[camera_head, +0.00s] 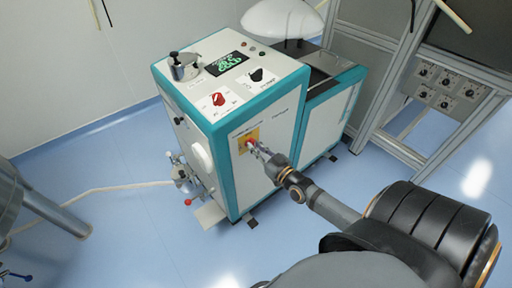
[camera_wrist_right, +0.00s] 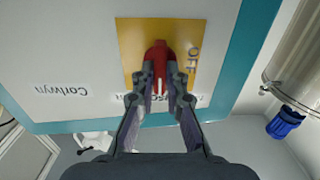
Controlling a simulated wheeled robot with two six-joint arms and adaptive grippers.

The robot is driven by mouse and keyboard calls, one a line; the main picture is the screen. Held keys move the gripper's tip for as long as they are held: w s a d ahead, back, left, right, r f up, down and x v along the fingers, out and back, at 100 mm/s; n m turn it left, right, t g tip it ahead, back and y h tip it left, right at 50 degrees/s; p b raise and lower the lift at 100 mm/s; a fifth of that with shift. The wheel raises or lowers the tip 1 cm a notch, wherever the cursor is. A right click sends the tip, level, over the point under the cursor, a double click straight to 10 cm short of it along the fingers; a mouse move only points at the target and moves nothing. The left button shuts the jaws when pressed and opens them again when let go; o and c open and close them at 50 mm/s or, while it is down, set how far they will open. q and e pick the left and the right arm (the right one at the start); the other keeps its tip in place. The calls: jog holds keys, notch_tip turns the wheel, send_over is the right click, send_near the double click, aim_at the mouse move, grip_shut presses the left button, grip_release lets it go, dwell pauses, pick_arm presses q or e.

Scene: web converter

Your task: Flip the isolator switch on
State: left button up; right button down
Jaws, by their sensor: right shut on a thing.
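The isolator switch is a red handle on a yellow plate (camera_head: 241,146) on the front panel of the white and teal machine (camera_head: 285,125). In the right wrist view the red handle (camera_wrist_right: 158,54) stands in the middle of the yellow plate (camera_wrist_right: 128,43), with "OFF" lettering beside it. My right gripper (camera_head: 258,151) reaches the switch from the right. In the wrist view its fingers (camera_wrist_right: 159,84) are closed on both sides of the red handle, hiding its lower part. My left gripper is in neither view.
A red knob (camera_head: 218,99), a black knob (camera_head: 257,75) and a display (camera_head: 226,64) are on the machine's top. A valve with a red lever (camera_head: 188,201) is at its left side. A metal frame (camera_head: 385,90) stands at right. Blue floor is clear in front.

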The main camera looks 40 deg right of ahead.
jog(key=c, duration=1.4)
grip_release()
jog(key=s, duration=0.8)
jog(key=s+d, duration=0.1)
jog(key=s, duration=0.3)
